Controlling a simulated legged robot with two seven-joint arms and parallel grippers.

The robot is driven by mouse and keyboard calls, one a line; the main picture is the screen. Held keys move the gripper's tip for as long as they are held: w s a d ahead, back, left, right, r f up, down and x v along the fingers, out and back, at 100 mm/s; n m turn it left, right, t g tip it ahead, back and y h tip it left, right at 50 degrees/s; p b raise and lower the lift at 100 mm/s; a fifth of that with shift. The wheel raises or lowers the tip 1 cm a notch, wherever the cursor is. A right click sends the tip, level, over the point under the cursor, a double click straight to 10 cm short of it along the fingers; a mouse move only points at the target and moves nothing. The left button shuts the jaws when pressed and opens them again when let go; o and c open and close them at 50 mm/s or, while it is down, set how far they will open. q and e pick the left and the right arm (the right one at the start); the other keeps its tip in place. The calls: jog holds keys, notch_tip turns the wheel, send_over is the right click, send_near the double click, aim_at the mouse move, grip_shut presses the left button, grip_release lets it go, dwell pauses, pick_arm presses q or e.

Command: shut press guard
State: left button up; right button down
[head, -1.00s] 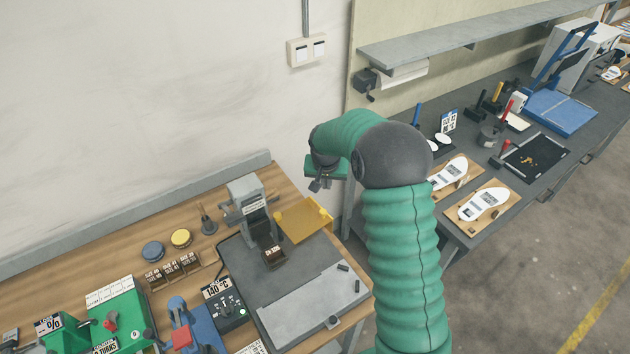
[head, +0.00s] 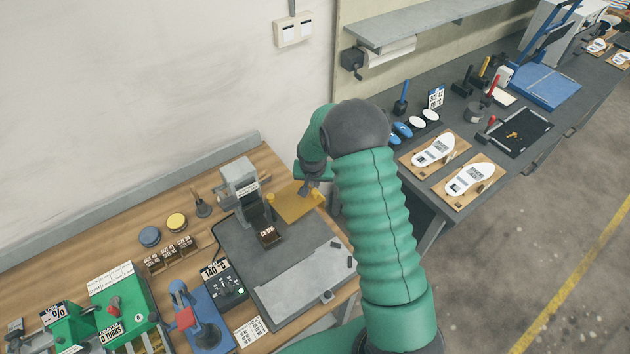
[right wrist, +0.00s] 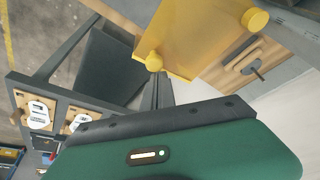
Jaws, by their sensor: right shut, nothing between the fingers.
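The press guard is a yellow see-through panel (head: 299,205) standing out to the right of the grey press (head: 240,187), with the front of the press uncovered. In the right wrist view the guard (right wrist: 198,38) fills the top middle, with a round yellow knob at its upper right and another at its lower left. My right gripper (head: 307,190) is shut and empty at the guard's far right edge. In the wrist view its dark fingers (right wrist: 162,90) end just below the lower-left knob; I cannot tell whether they touch. My left gripper is not in view.
A dark block (head: 268,235) sits on the press's grey base plate (head: 300,285). A control box (head: 226,288) and a blue hand tool (head: 198,320) stand left of it. A second bench with insoles on wooden boards (head: 470,180) lies right, beyond a gap.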

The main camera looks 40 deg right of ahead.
jog(key=shift+s+a+b, duration=0.1)
jog(key=shift+s+b, duration=0.05)
jog(key=shift+b, duration=0.15)
jog(key=shift+s+a+m+b, duration=0.3)
jog(key=shift+s+m+b, duration=0.05)
jog(key=shift+s+m, duration=0.15)
jog(key=shift+s+a+f+m+g+b, duration=0.1)
jog(key=shift+s+a+m+g+b, duration=0.2)
jog(key=shift+s+a+m+b, duration=0.45)
jog(key=s+a+m+g+h+p, duration=0.1)
jog(key=s+a+m+g+p, duration=0.1)
jog(key=a+m, duration=0.6)
jog(key=shift+s+a+r+g, duration=0.25)
jog(key=shift+s+a+g, duration=0.25)
jog(key=shift+a, duration=3.25)
jog(key=shift+s, duration=0.1)
